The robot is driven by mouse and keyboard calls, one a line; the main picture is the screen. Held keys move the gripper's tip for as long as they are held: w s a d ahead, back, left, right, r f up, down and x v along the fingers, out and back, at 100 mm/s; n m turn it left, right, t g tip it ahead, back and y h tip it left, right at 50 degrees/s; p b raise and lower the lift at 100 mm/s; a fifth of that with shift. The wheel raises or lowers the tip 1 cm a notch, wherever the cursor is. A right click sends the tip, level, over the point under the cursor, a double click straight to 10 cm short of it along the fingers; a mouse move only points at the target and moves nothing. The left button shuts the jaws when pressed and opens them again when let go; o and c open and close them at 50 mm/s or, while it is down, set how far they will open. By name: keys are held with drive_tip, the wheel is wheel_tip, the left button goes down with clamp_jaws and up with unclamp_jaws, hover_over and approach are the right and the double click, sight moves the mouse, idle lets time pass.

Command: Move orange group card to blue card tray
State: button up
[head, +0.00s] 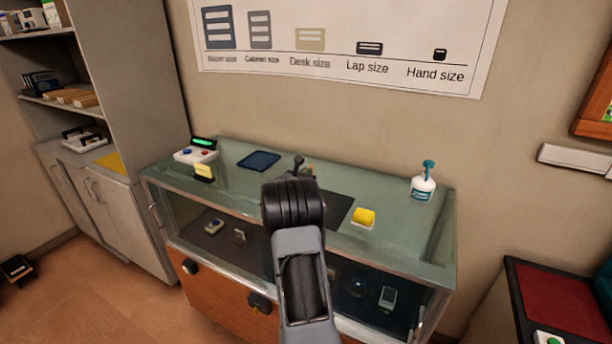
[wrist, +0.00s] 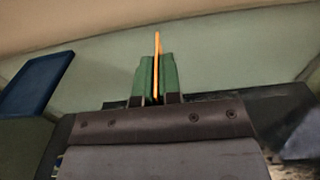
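An orange card (wrist: 157,50) stands upright and edge-on to the camera between the green finger pads of my gripper (wrist: 157,78). The gripper is shut on it and holds it above the glass counter (head: 230,190). The blue card tray (head: 259,161) is a flat dark blue tray on the counter top, to the left of my gripper. It also shows at the left of the wrist view (wrist: 38,82), apart from the card. In the head view my arm hides most of the gripper and the card cannot be made out clearly.
A device with a green display (head: 203,144) and a yellow note stands left of the tray.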

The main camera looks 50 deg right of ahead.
drive_tip(key=o, duration=0.4)
drive_tip(key=shift+r, duration=0.15)
